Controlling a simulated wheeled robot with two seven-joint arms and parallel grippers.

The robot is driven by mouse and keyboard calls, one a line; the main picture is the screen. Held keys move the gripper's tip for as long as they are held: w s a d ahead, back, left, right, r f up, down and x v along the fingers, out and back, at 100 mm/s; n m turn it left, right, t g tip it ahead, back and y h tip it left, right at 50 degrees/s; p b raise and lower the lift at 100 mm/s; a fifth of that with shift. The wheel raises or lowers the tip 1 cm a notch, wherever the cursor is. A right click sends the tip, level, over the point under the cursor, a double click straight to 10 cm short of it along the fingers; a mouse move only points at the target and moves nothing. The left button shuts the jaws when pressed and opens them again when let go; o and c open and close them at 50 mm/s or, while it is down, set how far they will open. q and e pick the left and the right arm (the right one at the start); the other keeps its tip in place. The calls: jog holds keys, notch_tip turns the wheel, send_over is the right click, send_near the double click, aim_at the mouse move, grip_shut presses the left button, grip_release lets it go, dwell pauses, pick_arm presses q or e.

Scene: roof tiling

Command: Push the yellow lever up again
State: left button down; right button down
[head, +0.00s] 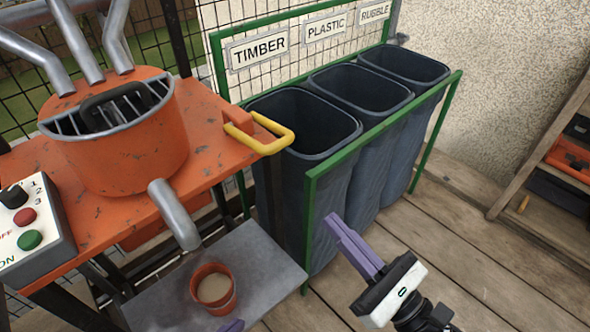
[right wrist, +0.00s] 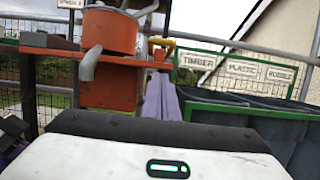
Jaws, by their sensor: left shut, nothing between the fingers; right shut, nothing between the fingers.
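The yellow lever (head: 283,140) is a U-shaped handle at the right edge of the orange mixer's table (head: 205,150). It sticks out sideways over the edge, near the timber bin; its exact tilt is hard to tell. It also shows in the right wrist view (right wrist: 162,43), just beyond my purple fingertips. My right gripper (head: 334,222) is shut and empty, in front of the green bin frame, below and to the right of the lever and apart from it in the head view. My left gripper (head: 232,326) shows only a purple tip at the bottom edge, shut and empty.
An orange mixing drum (head: 125,135) with a grey spout stands above a reddish cup (head: 213,290) on a grey shelf. A control box (head: 35,235) is at left. Dark bins (head: 305,120) in a green frame stand right of the lever. Wooden shelves (head: 560,150) are far right.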

jog(key=shift+a+r, duration=0.1)
pick_arm(q)
jog(key=r+p, duration=0.1)
jog(key=p, duration=0.2)
jog(key=shift+a+r, duration=0.1)
jog(key=shift+r, duration=0.25)
pick_arm(e)
jog(key=r+x, duration=0.2)
jog(key=x, duration=1)
jog(key=shift+r, duration=0.3)
pick_arm(q)
jog(key=shift+r, duration=0.1)
notch_tip(320, 180, up, 2)
jog(key=shift+r+p, duration=0.1)
jog(key=shift+p, duration=1.1)
pick_arm(e)
jog(key=shift+r+g+h, duration=0.3)
jog(key=shift+r, duration=0.35)
